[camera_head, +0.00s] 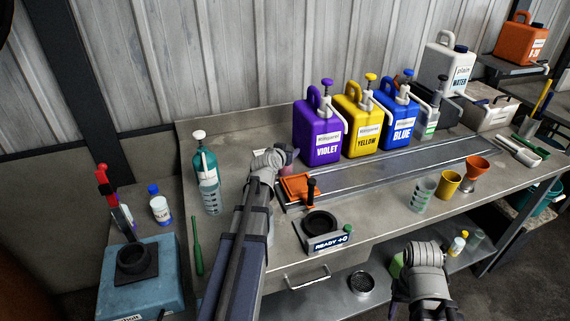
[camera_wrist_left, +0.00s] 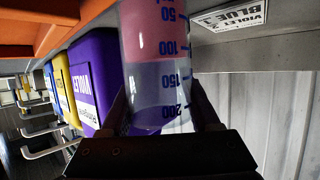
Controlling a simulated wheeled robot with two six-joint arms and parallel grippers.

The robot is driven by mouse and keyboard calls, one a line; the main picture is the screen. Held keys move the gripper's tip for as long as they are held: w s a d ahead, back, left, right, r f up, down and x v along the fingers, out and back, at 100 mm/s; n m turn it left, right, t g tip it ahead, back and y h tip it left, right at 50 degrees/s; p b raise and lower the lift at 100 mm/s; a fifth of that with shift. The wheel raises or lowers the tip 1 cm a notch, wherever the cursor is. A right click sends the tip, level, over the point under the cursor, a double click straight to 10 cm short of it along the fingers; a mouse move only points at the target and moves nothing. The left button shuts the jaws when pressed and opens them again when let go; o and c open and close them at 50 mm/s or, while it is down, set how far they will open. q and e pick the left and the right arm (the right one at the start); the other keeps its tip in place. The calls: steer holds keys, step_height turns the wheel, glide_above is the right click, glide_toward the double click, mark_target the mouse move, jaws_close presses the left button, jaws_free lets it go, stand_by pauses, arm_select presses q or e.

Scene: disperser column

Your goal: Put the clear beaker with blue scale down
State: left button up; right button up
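The clear beaker with blue scale (camera_wrist_left: 158,75) fills the middle of the left wrist view, with pink content inside. My left gripper (camera_wrist_left: 160,112) has a finger on each side of it and is shut on it. In the head view the left gripper (camera_head: 279,157) is over the back of the bench, left of the violet jug. There only a pinkish bit of the beaker (camera_head: 289,155) shows behind the gripper, so its base and any contact with the bench are hidden. My right gripper (camera_head: 426,258) is low at the bench's front; its fingers cannot be made out.
Violet (camera_head: 318,134), yellow (camera_head: 360,124) and blue (camera_head: 398,114) pump jugs stand along the back. An orange tray (camera_head: 299,187) and the READY device (camera_head: 322,235) lie right of my left arm. A teal bottle (camera_head: 207,179) stands left. Another clear beaker (camera_head: 423,194) stands by a yellow cup (camera_head: 447,184).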

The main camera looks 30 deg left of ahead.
arm_select(q)
jaws_close()
steer(key=shift+r, duration=0.1)
step_height(320, 180, up, 10)
steer(key=p, duration=1)
